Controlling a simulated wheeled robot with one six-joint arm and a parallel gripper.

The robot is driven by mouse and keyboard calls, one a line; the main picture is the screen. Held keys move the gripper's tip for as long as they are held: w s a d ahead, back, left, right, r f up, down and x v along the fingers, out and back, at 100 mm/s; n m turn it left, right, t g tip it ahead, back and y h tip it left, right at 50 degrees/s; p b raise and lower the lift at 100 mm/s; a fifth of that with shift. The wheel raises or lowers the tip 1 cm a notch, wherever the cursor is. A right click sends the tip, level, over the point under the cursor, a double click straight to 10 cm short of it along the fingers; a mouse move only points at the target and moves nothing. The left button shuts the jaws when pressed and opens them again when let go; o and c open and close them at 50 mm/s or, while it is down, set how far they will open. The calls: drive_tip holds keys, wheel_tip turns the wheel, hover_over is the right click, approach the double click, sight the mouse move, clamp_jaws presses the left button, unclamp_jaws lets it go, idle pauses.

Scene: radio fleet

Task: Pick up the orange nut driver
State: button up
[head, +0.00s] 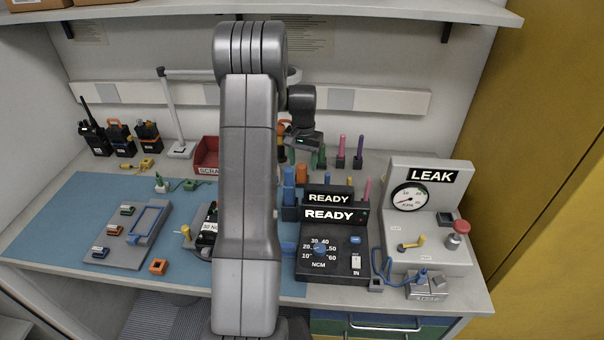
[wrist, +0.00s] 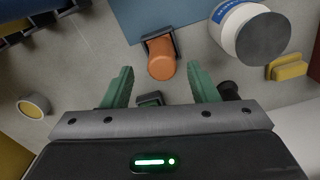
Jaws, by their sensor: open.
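The orange nut driver (wrist: 161,58) shows in the wrist view as an orange cylinder with a rounded end, in a dark holder (wrist: 146,38). It lies just ahead of the space between my gripper's fingertips (wrist: 160,76). The two green fingers are spread apart on either side, with nothing held between them. In the head view, an orange piece (head: 302,173) that looks like the driver stands on the bench right of my arm. My gripper (head: 304,145) is above and behind it there, its fingers partly hidden.
In the wrist view a white cylinder (wrist: 232,30) with a dark top and a yellow block (wrist: 287,68) lie to the right. Pink and purple handled tools (head: 341,150) stand behind. The READY unit (head: 333,240) and LEAK panel (head: 425,215) occupy the right. My arm hides the bench's middle.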

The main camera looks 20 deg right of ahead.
sight(302, 166)
drive_tip(key=f, duration=0.3)
drive_tip(key=f+p, duration=0.1)
drive_tip(key=shift+s+a+f, duration=0.15)
drive_tip(key=shift+a+f, duration=0.1)
drive_tip(key=shift+f, duration=0.05)
drive_tip(key=shift+c, duration=0.2)
clamp_jaws()
drive_tip(key=shift+r, duration=0.15)
wheel_tip(302, 166, up, 10)
drive_tip(key=shift+f+b, duration=0.1)
drive_tip(key=shift+b, duration=0.7)
